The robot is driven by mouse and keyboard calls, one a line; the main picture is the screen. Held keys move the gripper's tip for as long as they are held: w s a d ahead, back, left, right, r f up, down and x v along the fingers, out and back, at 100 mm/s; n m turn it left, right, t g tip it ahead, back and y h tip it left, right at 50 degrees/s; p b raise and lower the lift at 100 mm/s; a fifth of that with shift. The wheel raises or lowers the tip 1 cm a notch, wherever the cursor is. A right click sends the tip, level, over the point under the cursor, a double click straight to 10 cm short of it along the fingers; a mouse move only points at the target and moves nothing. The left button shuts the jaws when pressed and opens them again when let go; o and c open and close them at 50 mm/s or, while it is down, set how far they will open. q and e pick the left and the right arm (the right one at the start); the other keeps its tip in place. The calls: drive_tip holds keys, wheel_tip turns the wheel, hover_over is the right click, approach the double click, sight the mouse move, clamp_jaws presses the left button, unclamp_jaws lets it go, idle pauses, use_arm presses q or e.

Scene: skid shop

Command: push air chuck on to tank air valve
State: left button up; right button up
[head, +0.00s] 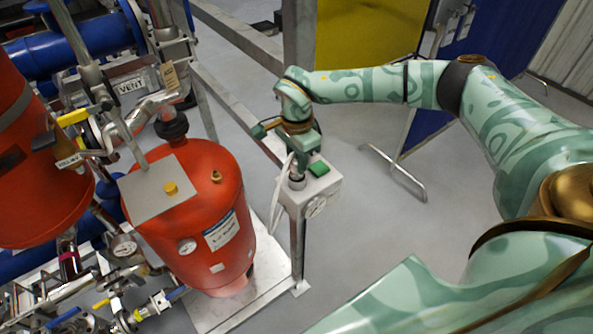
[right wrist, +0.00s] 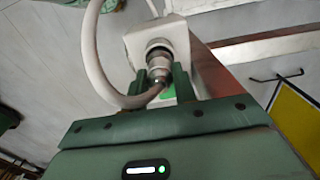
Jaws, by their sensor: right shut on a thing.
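The silver air chuck (right wrist: 158,58) is between the fingers of my right gripper (right wrist: 160,82), which is shut on it. A white hose (right wrist: 108,85) loops from it. The chuck (head: 297,183) is at the top of a grey box (head: 325,188); I cannot tell whether it is still seated there. My right gripper (head: 298,168) points down over this box. The red tank (head: 205,240) stands to the left, with a small brass fitting (head: 216,176) on its top that looks like the air valve. The gripper is apart from it. My left gripper is not in view.
Pipes and a vent sign (head: 131,86) crowd the left.

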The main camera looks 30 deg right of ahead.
drive_tip(key=shift+r+p, duration=1.85)
drive_tip(key=shift+r, duration=0.3)
drive_tip(key=shift+f, duration=0.15)
